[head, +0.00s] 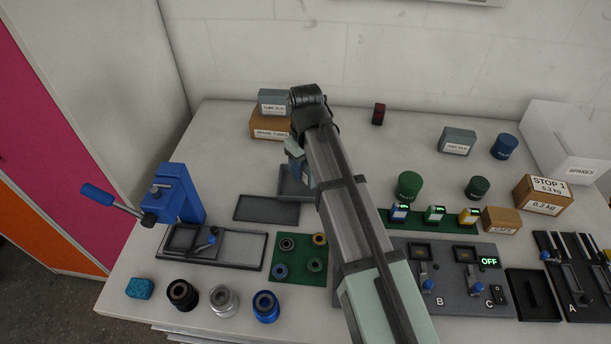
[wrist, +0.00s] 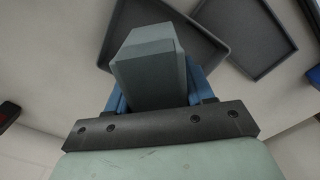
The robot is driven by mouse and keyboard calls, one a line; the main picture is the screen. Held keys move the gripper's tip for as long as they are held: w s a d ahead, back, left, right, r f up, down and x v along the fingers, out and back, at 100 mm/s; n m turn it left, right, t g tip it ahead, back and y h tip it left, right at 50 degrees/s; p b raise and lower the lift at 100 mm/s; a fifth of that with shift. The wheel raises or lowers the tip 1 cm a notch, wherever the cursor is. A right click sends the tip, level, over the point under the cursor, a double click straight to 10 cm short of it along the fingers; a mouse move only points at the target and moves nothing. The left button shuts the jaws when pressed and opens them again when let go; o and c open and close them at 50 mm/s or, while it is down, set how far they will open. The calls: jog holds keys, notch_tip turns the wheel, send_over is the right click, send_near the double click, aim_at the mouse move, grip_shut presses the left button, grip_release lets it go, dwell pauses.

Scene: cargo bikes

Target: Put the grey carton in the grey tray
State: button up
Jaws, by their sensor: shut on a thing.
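A grey carton (wrist: 150,65) is held between the blue fingers of my gripper (wrist: 155,95) in the wrist view. In the head view the held carton (head: 293,147) shows beside my arm, and the fingers are mostly hidden. A grey tray (head: 290,187) lies on the table below it, partly covered by my arm; it also shows behind the carton in the wrist view (wrist: 205,45). A second flat dark grey tray (head: 267,208) lies to its left and nearer the front, empty. The carton appears above the first tray; its exact height is unclear.
Another grey carton (head: 272,97) sits on a brown box (head: 268,126) behind the trays. One more grey carton (head: 457,141) stands at the back right. A blue press (head: 178,197) stands to the left, and a green mat (head: 300,258) with rings lies in front.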

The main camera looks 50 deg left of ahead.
aim_at(306, 176)
jog(key=shift+f, duration=2)
jog(key=shift+f, duration=0.15)
jog(key=o, duration=1.2)
jog(key=shift+c, duration=0.2)
notch_tip(306, 176, up, 12)
jog(key=shift+f, duration=0.25)
jog(key=shift+r, duration=0.4)
jog(key=shift+o, duration=0.4)
